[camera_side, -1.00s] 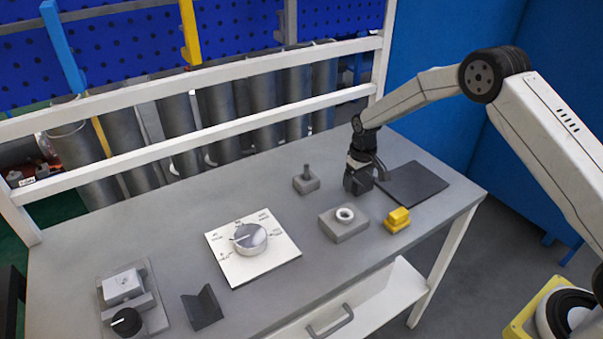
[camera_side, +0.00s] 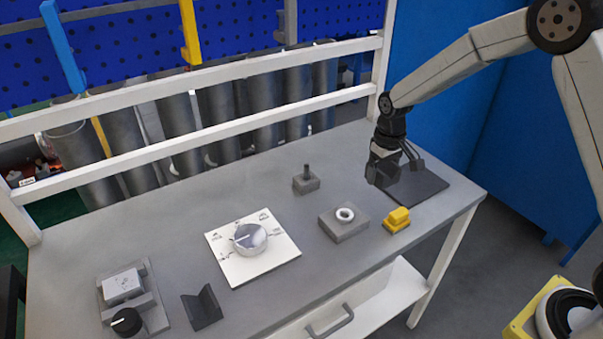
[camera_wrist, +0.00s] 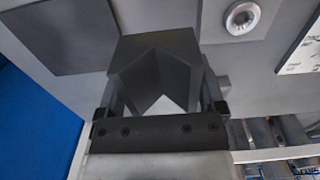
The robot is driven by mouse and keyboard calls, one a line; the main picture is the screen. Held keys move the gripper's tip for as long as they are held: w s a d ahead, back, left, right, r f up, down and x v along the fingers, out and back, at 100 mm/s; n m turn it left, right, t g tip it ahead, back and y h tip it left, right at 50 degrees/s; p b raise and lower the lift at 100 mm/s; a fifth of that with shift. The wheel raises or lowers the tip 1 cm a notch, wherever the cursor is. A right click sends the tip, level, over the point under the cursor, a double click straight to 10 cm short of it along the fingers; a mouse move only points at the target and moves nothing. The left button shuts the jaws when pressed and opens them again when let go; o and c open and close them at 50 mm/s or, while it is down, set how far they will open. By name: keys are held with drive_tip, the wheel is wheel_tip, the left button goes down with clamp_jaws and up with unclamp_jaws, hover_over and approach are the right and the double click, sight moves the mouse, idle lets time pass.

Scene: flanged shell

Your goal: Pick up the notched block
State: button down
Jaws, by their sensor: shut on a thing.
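The notched block (camera_wrist: 152,52) is dark grey with a V-shaped notch. In the wrist view it sits between the two fingers of my gripper (camera_wrist: 162,100), which is shut on it. In the side view my gripper (camera_side: 388,168) is at the back right of the bench, by the left part of the dark square pad (camera_side: 428,190). The block is a dark shape at the gripper there, hard to tell apart from the fingers. It appears raised above the bench, though the exact gap cannot be told.
A grey block with a white ring (camera_side: 345,226) and a yellow stepped block (camera_side: 397,221) stand in front of the gripper. A small block with a peg (camera_side: 306,181) is to the left. A dial plate (camera_side: 252,248), a dark angle piece (camera_side: 202,307) and a knob fixture (camera_side: 128,300) lie farther left.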

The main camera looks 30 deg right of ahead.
drive_tip(key=s+r, duration=0.2)
drive_tip(key=s, duration=0.4)
drive_tip(key=shift+a+r, duration=0.2)
drive_tip(key=shift+r, duration=0.15)
drive_tip(key=shift+w, duration=0.1)
idle(0.4)
